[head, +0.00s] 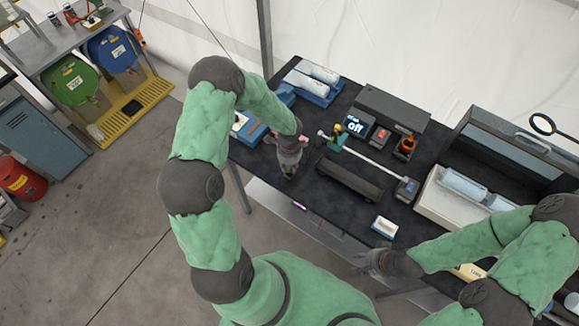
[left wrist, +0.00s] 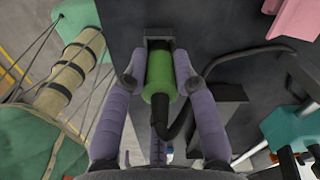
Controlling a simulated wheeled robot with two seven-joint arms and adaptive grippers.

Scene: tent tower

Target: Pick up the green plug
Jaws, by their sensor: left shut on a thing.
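The green plug (left wrist: 160,75) is a short cylinder in the middle of the left wrist view, with a black cable curving away from its near end. My left gripper (left wrist: 158,80) is shut on it, one finger on each side. The plug's far end meets a small grey housing (left wrist: 158,36); I cannot tell whether it is seated in it. In the head view my left gripper (head: 289,168) is over the left part of the black table and mostly hides the plug. My right gripper (head: 366,262) is by the table's front edge; its fingers are too small to read.
The black table (head: 335,211) holds a dark box (head: 390,108), a small display reading "Off" (head: 356,125), a long dark bar (head: 348,178) and a small white-topped block (head: 384,227). A grey toolbox (head: 505,140) stands at the right.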

